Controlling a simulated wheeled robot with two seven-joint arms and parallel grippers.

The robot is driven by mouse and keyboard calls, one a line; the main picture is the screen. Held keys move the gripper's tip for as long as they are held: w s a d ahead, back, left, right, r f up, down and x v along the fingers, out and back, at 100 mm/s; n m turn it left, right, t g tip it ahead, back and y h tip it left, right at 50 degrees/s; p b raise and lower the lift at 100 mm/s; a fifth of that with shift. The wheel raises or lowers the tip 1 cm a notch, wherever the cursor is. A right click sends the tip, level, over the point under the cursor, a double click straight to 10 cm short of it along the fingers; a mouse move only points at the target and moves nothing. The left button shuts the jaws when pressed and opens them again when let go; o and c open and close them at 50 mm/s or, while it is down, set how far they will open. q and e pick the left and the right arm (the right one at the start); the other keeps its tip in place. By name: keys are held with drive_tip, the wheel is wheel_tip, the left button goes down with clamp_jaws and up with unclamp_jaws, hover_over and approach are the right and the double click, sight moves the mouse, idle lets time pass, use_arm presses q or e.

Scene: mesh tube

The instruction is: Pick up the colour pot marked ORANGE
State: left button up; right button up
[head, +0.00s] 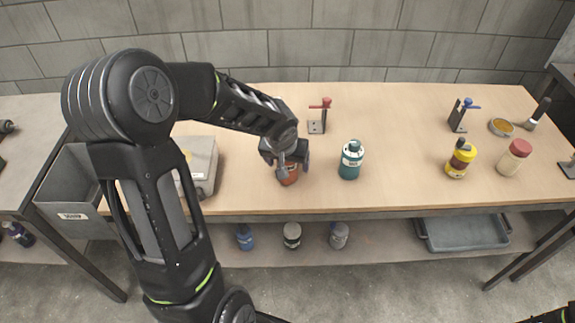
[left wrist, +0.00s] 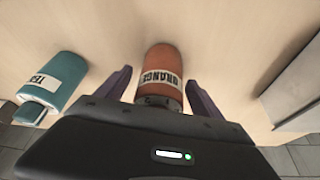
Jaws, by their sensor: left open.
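The orange pot (left wrist: 161,65) has a white label reading ORANGE and stands on the wooden table. In the left wrist view it sits between the two open fingers of my left gripper (left wrist: 160,93), with a gap to each finger. In the head view my left gripper (head: 285,163) is over the orange pot (head: 289,176) and hides most of it. My right gripper cannot be made out in the head view.
A teal pot (head: 350,160) stands just right of my left gripper. A grey box-like device (head: 203,165) is at its left. A red-topped stand (head: 318,115) is behind. A yellow pot (head: 460,160) and a red-lidded jar (head: 514,158) stand further right. The table between them is clear.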

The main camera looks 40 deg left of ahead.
use_arm(q)
drive_tip(key=shift+c, duration=0.5)
drive_tip(key=c, duration=1.5)
drive_tip(key=shift+r, duration=0.1)
wheel_tip(320, 180, up, 10)
drive_tip(key=shift+f, duration=0.1)
